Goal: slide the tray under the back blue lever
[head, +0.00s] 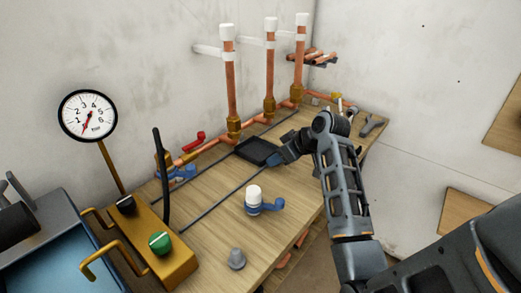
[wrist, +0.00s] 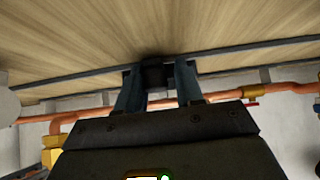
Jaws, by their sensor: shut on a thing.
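The tray (head: 258,150) is black and shallow. It lies on the wooden bench between two dark rails, near the copper pipes. My gripper (head: 281,157) is at the tray's right front side. In the wrist view my gripper (wrist: 156,88) has its two fingers on either side of a small dark block (wrist: 154,73), which looks like the tray's handle. The back blue lever (head: 181,173) is at the pipe by the wall, left of the tray. Another blue lever (head: 274,205) sits on a white-capped valve at the bench front, apart from the tray.
A red lever (head: 194,141) is on the back pipe, above the blue one. Copper risers (head: 270,72) stand behind the tray. A brass box (head: 160,245) with knobs and a black upright hose is at the left front. The bench between the rails left of the tray looks clear.

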